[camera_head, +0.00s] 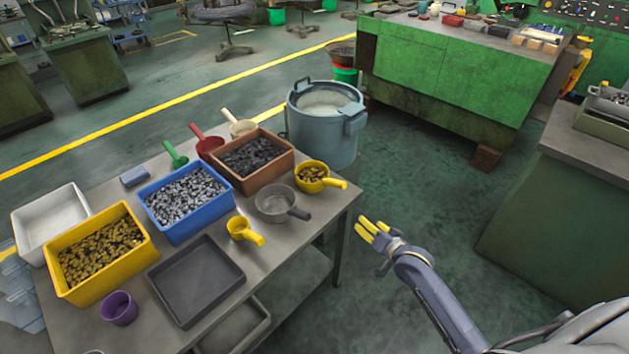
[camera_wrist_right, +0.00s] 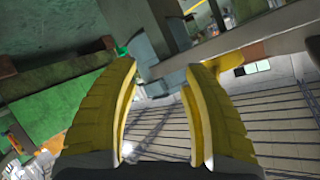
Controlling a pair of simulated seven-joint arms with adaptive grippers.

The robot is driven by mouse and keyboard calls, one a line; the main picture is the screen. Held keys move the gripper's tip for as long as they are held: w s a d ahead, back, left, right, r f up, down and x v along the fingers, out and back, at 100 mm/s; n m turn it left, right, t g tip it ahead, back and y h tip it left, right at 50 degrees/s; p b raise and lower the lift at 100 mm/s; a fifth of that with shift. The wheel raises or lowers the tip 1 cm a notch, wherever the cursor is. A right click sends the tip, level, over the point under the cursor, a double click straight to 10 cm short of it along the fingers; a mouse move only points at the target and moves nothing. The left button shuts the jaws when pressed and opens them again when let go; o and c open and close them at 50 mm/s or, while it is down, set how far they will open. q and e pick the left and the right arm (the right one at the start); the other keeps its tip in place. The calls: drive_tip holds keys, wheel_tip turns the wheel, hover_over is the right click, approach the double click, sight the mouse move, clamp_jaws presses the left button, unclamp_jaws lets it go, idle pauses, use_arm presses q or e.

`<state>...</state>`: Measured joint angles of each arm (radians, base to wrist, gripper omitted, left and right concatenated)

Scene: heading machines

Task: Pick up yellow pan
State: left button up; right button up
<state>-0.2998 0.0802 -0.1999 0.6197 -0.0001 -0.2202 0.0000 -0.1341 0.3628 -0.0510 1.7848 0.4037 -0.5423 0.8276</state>
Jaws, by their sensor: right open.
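A yellow pan (camera_head: 312,175) with brass-coloured parts in it stands near the table's right edge, its handle pointing right. A smaller yellow pan (camera_head: 241,229) lies nearer the front, its handle pointing down and right. My right gripper (camera_head: 368,231) is off the table's right side, apart from both pans. Its yellow fingers are open and empty, and they also show in the wrist view (camera_wrist_right: 162,78). My left gripper is not in view.
A grey pan (camera_head: 274,203) stands between the yellow pans. Yellow (camera_head: 143,262), blue (camera_head: 226,211) and brown (camera_head: 268,182) bins of parts, a dark empty tray (camera_head: 198,305) and a purple cup (camera_head: 119,308) share the table. A blue-grey drum (camera_head: 322,145) stands behind.

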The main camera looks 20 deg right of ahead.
sight(332, 181)
drive_tip(key=a+r+m+t+y, duration=0.15)
drive_tip(key=a+r+m, duration=0.25)
drive_tip(key=r, duration=0.8)
drive_tip(key=w+a+f, duration=0.1)
drive_tip(key=w, duration=0.4)
drive_tip(key=w+a+f+m, duration=0.1)
drive_tip(key=w+f, duration=0.1)
drive_tip(key=w, duration=0.3)
drive_tip(key=w+a+f+m, duration=0.1)
drive_tip(key=w+a, duration=0.1)
drive_tip(key=w, duration=0.4)
drive_tip(key=shift+f, duration=0.3)
clamp_jaws()
drive_tip(key=shift+r, duration=0.1)
